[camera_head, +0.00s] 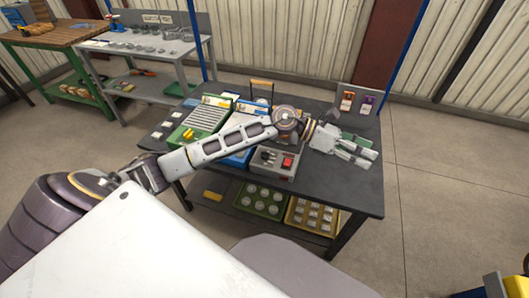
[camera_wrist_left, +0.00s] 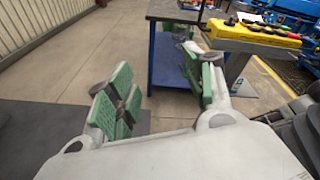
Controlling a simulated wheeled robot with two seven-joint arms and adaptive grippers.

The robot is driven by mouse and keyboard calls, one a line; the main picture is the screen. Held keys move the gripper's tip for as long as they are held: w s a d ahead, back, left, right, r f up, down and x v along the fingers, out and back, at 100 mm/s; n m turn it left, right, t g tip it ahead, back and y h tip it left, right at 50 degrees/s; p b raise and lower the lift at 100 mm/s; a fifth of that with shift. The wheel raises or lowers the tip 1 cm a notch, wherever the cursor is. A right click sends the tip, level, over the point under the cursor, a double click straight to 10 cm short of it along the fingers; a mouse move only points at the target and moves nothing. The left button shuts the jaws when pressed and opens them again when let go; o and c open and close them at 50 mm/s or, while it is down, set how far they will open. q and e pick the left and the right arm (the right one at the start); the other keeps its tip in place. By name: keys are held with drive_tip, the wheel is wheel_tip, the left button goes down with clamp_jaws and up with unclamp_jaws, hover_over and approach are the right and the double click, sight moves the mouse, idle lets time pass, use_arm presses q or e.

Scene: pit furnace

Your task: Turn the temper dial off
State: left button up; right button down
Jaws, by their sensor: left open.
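A grey control box (camera_head: 274,163) with small dark controls and a red switch (camera_head: 287,162) sits at the front of the dark table. I cannot tell which of its controls is the temper dial. My left arm crosses over the table just behind the box. My left gripper (camera_head: 356,149) is open and empty over the right part of the table, to the right of the box and apart from it. Its two green-padded fingers stand wide apart in the left wrist view (camera_wrist_left: 160,88). That view does not show the box. My right gripper is not in view.
A green tray (camera_head: 199,120) and a blue one lie left of the box, partly behind my arm. A panel with orange and purple items (camera_head: 357,100) stands at the table's back right. A grey bench (camera_head: 152,42) stands behind left.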

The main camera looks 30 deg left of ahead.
use_arm(q)
drive_tip(key=a+f+m+g+y, duration=0.2)
drive_tip(key=a+f+m+y, duration=0.2)
drive_tip(key=a+f+y, duration=0.15)
drive_tip(key=m+g+y, duration=0.1)
drive_tip(key=y, duration=0.9)
hover_over(265, 152)
drive_tip(key=shift+w+a+f, duration=0.1)
drive_tip(key=shift+a+f, duration=0.1)
drive_tip(key=shift+f, duration=0.25)
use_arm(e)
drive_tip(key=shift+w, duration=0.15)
use_arm(q)
wheel_tip(265, 152, down, 12)
drive_tip(key=shift+b, duration=0.4)
drive_tip(key=shift+f, duration=0.9)
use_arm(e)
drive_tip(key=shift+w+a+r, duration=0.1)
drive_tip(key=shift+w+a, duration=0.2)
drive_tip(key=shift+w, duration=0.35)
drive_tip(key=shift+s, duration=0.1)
